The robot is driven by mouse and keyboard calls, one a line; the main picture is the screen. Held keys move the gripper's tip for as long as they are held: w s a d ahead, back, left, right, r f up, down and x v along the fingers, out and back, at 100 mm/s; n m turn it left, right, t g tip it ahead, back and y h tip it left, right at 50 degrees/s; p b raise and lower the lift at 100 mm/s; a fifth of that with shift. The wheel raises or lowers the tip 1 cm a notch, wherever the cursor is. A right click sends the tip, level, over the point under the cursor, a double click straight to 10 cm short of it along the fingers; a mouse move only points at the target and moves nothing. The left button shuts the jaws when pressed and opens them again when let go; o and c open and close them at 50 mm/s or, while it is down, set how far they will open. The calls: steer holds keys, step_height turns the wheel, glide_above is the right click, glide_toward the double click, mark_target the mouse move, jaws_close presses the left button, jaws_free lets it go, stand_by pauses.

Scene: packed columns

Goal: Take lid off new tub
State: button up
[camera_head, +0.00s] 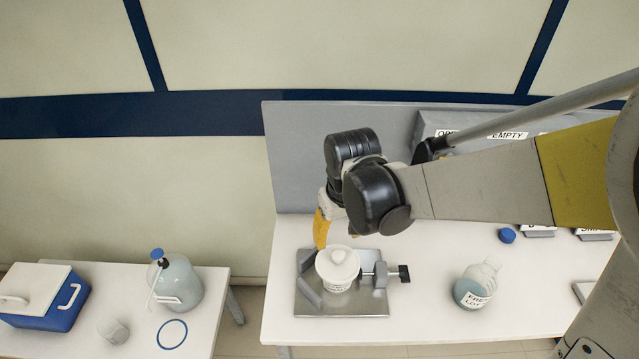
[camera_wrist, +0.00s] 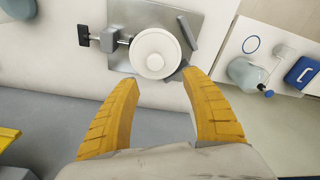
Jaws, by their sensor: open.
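The white tub (camera_head: 336,284) stands upright on a grey metal plate (camera_head: 372,306), with its round white lid (camera_head: 341,262) on top. The lid has a raised round knob in its middle. In the wrist view the lid (camera_wrist: 155,40) lies just beyond my fingertips and hides most of the tub. A clamp with a black handle (camera_head: 404,273) is at the tub's right, and a grey jaw (camera_head: 308,291) is at its left. My gripper (camera_wrist: 161,78) is open and empty, its yellow fingers apart. In the head view its yellow finger (camera_head: 321,229) shows behind and above the lid; the rest is partly hidden by my arm.
A labelled bottle of bluish liquid (camera_head: 474,287) and a blue cap (camera_head: 507,235) are on the right of the table. Grey bins (camera_head: 430,122) stand at the back. A left table holds a cooler (camera_head: 44,296), a jug (camera_head: 180,283), a beaker (camera_head: 113,330) and a blue ring.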

mark_target(339, 254)
steer(key=f, duration=0.2)
steer(key=f+b, duration=0.1)
steer(key=f, duration=0.1)
steer(key=shift+s+d+f, duration=0.1)
steer(key=shift+d, duration=0.1)
steer(key=f, duration=0.1)
steer(key=f+b, duration=0.1)
steer(key=f, duration=0.3)
steer(key=shift+w+d+f+b, duration=0.1)
steer(key=shift+w+f+b, duration=0.15)
steer(key=shift+w+b, duration=0.15)
jaws_close()
